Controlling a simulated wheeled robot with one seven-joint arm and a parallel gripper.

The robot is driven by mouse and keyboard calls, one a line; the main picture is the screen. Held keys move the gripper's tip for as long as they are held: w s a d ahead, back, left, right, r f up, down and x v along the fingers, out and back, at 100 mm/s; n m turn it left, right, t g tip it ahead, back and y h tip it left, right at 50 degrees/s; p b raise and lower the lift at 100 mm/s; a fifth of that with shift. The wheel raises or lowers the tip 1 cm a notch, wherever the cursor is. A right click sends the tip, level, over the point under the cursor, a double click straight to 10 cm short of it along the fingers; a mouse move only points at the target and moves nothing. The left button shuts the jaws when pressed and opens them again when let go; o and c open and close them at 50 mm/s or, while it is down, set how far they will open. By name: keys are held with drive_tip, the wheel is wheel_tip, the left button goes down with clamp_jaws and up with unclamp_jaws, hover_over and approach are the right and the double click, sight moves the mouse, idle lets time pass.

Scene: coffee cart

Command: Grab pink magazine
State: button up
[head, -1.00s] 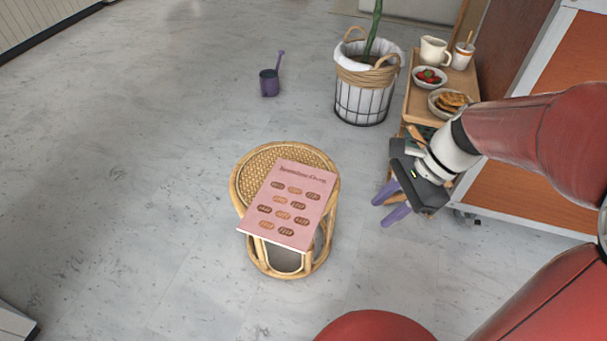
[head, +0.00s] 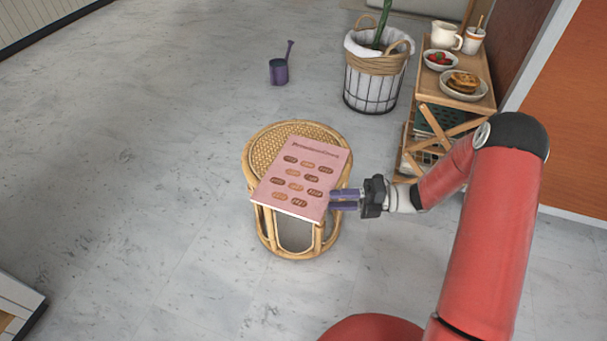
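The pink magazine (head: 300,180) lies flat on a round rattan stool (head: 268,141), with its front edge and lower corners sticking out past the stool top. Its cover has a title and several brown oval pictures. My gripper (head: 334,201) has purple fingers and is at the magazine's right edge, near the lower right corner. The two fingers are apart, with a gap between them. The fingertips meet the edge in the picture; I cannot tell whether the edge lies between them or whether they touch it.
A wooden cart (head: 455,90) at the upper right holds a cream pitcher (head: 446,36), a cup, a bowl of strawberries and a plate of waffles (head: 464,85).

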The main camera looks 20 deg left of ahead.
sight(318, 200)
drive_tip(key=x, duration=0.5)
drive_tip(key=shift+s+a+f+b, duration=0.1)
drive_tip(key=shift+s+a+b, duration=0.1)
drive_tip(key=shift+a+b, duration=0.15)
clamp_jaws()
